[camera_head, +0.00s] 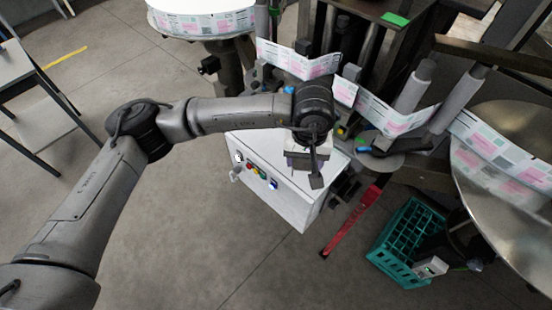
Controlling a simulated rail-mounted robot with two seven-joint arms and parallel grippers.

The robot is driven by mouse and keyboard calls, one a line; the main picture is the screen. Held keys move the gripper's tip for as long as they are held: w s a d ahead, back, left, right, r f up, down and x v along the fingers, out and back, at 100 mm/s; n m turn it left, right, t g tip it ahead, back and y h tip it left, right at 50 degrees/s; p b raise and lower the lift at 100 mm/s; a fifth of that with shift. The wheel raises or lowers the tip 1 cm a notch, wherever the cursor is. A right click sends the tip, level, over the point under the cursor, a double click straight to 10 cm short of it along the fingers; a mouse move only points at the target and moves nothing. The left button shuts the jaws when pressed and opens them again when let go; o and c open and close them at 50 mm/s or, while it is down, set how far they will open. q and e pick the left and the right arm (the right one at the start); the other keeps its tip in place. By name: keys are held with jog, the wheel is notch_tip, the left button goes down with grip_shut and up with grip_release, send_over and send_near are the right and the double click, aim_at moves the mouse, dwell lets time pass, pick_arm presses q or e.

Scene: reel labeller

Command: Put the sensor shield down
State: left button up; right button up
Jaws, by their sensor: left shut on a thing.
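My left arm reaches in from the left, and its gripper (312,172) points down over the top of a white control box (285,205). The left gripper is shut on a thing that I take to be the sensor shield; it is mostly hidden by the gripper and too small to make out. I cannot tell whether it touches the box top. The right gripper is not in view.
A printed label web (300,62) runs across the machine behind the box, past grey rollers (414,88) to a large metal disc (500,170) at right. A green crate (408,240) and a red bar (350,222) are on the floor side. Open floor lies in front.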

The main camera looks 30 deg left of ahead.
pick_arm(q)
jog(key=w+d+f+n, duration=0.2)
jog(key=w+d+n, duration=0.15)
jog(key=n, duration=2.55)
send_near(286, 168)
jog(key=shift+w+d+f, duration=0.3)
jog(key=shift+w+f, duration=0.25)
jog(key=shift+w, duration=0.05)
jog(key=shift+w+d+f, duration=0.25)
jog(key=shift+w+f, duration=0.35)
jog(key=shift+w, duration=0.05)
jog(key=shift+f, duration=2.05)
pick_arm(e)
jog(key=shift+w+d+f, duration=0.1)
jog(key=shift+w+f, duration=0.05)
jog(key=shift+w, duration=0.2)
